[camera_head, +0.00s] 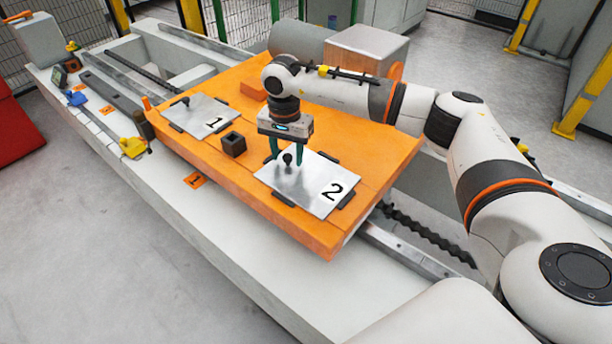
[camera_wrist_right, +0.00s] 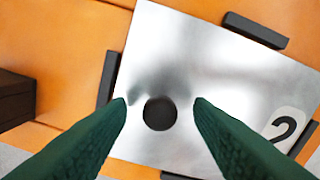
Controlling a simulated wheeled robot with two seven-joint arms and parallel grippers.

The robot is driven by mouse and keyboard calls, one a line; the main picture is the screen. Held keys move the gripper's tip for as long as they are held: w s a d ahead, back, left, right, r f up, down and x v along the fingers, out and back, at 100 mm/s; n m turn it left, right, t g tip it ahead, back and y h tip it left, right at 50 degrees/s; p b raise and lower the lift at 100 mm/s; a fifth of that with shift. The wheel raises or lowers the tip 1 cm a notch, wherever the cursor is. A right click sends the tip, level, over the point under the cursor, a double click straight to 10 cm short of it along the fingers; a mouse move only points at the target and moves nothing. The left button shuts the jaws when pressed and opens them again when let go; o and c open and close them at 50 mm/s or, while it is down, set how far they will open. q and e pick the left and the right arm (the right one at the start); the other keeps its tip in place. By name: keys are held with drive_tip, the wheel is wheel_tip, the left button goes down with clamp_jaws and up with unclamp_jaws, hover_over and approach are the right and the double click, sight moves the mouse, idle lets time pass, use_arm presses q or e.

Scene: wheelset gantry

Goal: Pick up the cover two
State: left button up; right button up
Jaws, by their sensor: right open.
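Cover two (camera_head: 311,188) is a silver metal plate marked "2" with a black knob (camera_head: 287,159). It lies on the orange block (camera_head: 250,215) between small black stops. My right gripper (camera_head: 287,160) comes down over it from above. Its two green fingers are open, one on each side of the knob. In the right wrist view the knob (camera_wrist_right: 160,113) sits between the fingertips, with a gap to each, and the plate (camera_wrist_right: 200,65) fills the middle. Cover one (camera_head: 197,113), a like plate marked "1", lies further back on the block. My left gripper does not show.
A small dark square block (camera_head: 233,144) stands between the two covers. A metal-topped box (camera_head: 366,50) stands behind the right arm. Yellow and blue tools (camera_head: 133,147) lie along the bench's left edge. The bench front (camera_head: 250,265) is bare.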

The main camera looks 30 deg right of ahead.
clamp_jaws()
drive_tip(key=shift+r, duration=0.15)
